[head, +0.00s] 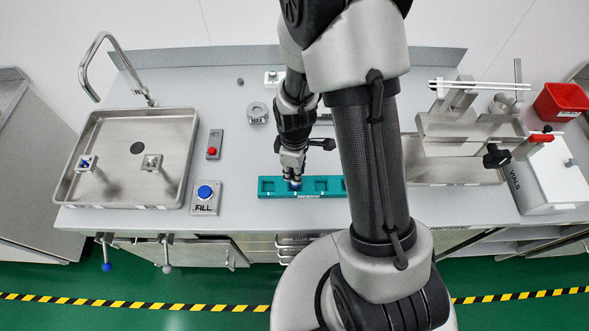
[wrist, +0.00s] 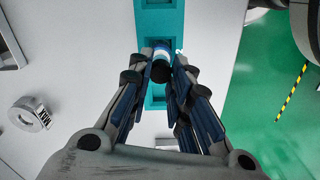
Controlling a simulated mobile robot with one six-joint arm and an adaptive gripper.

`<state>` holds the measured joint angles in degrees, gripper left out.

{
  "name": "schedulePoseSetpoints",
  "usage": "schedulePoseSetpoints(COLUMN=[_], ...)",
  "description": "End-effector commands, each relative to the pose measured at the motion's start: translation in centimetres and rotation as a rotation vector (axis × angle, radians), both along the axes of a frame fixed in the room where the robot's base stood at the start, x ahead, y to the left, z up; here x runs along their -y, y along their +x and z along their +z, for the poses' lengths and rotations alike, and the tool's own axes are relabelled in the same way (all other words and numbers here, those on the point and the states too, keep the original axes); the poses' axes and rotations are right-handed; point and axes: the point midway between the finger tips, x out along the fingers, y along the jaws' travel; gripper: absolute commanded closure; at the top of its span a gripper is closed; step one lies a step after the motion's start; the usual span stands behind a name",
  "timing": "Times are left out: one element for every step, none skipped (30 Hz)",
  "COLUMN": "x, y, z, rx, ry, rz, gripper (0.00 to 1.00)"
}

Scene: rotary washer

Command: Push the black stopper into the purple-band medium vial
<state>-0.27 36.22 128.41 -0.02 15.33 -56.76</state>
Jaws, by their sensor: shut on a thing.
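My gripper (wrist: 161,60) points down over the teal rack (head: 325,192) and is shut on the black stopper (wrist: 160,72), which shows as a dark round shape between the fingers. A small white and blue vial shape (wrist: 162,53) shows just beyond the stopper, at the fingertips. The stopper and this vial look in line, but I cannot tell how far the stopper is seated. The purple band cannot be made out. In the head view, my gripper (head: 293,176) is over the left part of the rack and hides most of the vial.
A blue FILL button (head: 205,192), a red button (head: 212,150) and a steel tray (head: 125,190) are to the left. A metal ring-shaped piece (head: 257,112) lies behind the rack. A steel machine (head: 465,140) and red bin (head: 561,102) stand to the right. The counter's front edge is close to the rack.

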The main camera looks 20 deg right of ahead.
Motion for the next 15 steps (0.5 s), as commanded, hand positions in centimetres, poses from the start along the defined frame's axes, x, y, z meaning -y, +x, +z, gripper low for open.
schedulePoseSetpoints(x=[0.00,0.00,0.00,0.00,0.00,0.00,0.00,0.00,0.00,0.00,0.00,0.00,0.00,0.00,0.00], y=[0.00,0.00,0.00,0.00,0.00,0.00,0.00,0.00,0.00,-0.01,-0.01,-0.01,-0.01,-0.01,-0.01], z=[0.20,0.28,0.40,0.48,0.56,0.64,0.68,0.70,0.71,0.70,0.68,0.67,0.67,0.67,0.66], rx=[0.000,0.000,0.000,0.000,0.000,0.000,0.000,0.000,0.000,0.000,0.000,0.000,0.000,0.000,0.000], ry=[0.000,0.000,0.000,0.000,0.000,0.000,0.000,0.000,0.000,0.000,0.000,0.000,0.000,0.000,0.000], rz=[0.000,0.000,0.000,0.000,0.000,0.000,0.000,0.000,0.000,0.000,0.000,0.000,0.000,0.000,0.000], gripper=[0.91,0.91,0.91,0.91,0.91,0.91,0.91,0.91,0.91,0.91,0.91,0.91,0.91,0.91,0.91])
